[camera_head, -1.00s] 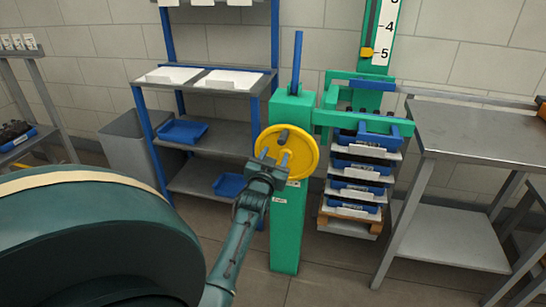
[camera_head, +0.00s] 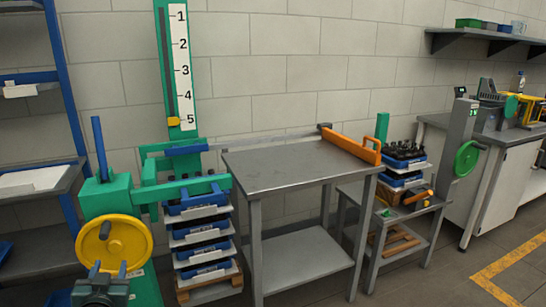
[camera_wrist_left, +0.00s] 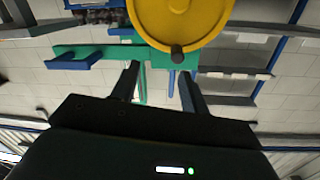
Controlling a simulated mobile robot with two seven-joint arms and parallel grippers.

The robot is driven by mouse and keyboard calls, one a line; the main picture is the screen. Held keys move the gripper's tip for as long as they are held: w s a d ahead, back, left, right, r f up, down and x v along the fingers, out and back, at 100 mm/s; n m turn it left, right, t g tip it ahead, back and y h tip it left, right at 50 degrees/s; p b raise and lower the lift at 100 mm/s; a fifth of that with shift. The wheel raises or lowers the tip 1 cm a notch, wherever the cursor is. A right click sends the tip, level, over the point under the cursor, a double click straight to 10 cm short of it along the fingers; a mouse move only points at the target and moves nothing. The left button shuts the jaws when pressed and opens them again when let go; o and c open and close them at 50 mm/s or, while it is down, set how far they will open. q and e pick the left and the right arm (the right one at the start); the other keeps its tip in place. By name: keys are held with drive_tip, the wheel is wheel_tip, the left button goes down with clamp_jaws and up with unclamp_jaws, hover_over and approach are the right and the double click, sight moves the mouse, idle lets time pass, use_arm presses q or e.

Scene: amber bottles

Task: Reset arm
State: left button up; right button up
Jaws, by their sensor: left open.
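My left gripper (camera_head: 108,270) shows at the lower left of the head view, just below and in front of the yellow handwheel (camera_head: 114,242) on the green post (camera_head: 145,285). In the left wrist view, its two fingers (camera_wrist_left: 158,85) stand apart with nothing between them. The yellow wheel (camera_wrist_left: 180,18) with its dark knob (camera_wrist_left: 177,51) lies beyond the fingertips, and I see no contact. My right gripper is not in view.
A stack of blue trays (camera_head: 205,250) stands beside the post. A steel table (camera_head: 285,168) with an orange bar (camera_head: 350,148) is in the middle. A smaller table (camera_head: 400,212) with bottle trays stands right of it. Floor at the lower right is free.

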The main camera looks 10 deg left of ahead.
use_arm(q)
drive_tip(key=s+d+f+m+g+h+p, duration=0.1)
drive_tip(key=s+d+f+h, duration=0.2)
drive_tip(key=s+d, duration=0.4)
drive_tip(key=s+d+f+m+g+h+p, duration=0.1)
drive_tip(key=s+d+f+h, duration=0.3)
drive_tip(key=s+d, duration=0.4)
drive_tip(key=s+d+f+m+g+h+p, duration=0.1)
drive_tip(key=s+d+f+m+g+h, duration=0.2)
drive_tip(key=d, duration=1.4)
drive_tip(key=s+f+h, duration=0.1)
drive_tip(key=s, duration=0.3)
drive_tip(key=shift+s+d, duration=0.15)
drive_tip(key=shift+s, duration=0.15)
drive_tip(key=shift+c, duration=1)
